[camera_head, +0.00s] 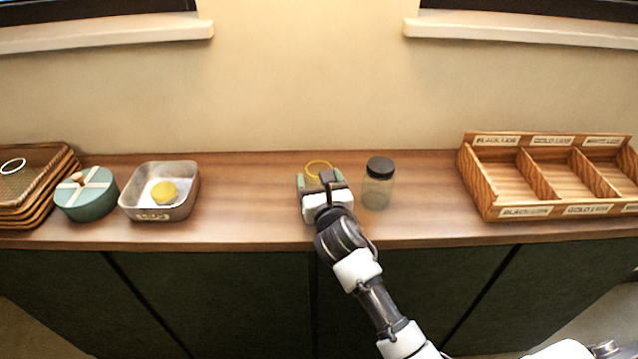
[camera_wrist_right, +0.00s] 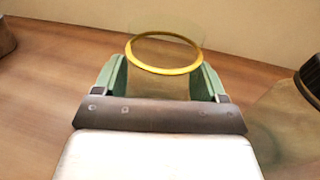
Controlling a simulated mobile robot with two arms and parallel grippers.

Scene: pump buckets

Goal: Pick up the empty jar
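The empty jar (camera_head: 319,162) is clear glass with a gold rim and no lid, and stands upright on the wooden counter. Its rim also shows in the right wrist view (camera_wrist_right: 165,70). My right gripper (camera_head: 320,176) is at the jar from the front. In the right wrist view its two green fingers (camera_wrist_right: 162,72) stand wide, one on each side of the jar just below the rim. They look open around it; contact with the glass is not clear. The lower jar is hidden behind the gripper. My left gripper is not in view.
A jar with a dark lid (camera_head: 380,184) stands close to the right of my gripper. A wooden divided rack (camera_head: 481,193) is farther right. To the left are a metal tin (camera_head: 183,205) with a yellow item, a round teal box (camera_head: 88,203) and stacked baskets (camera_head: 62,184).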

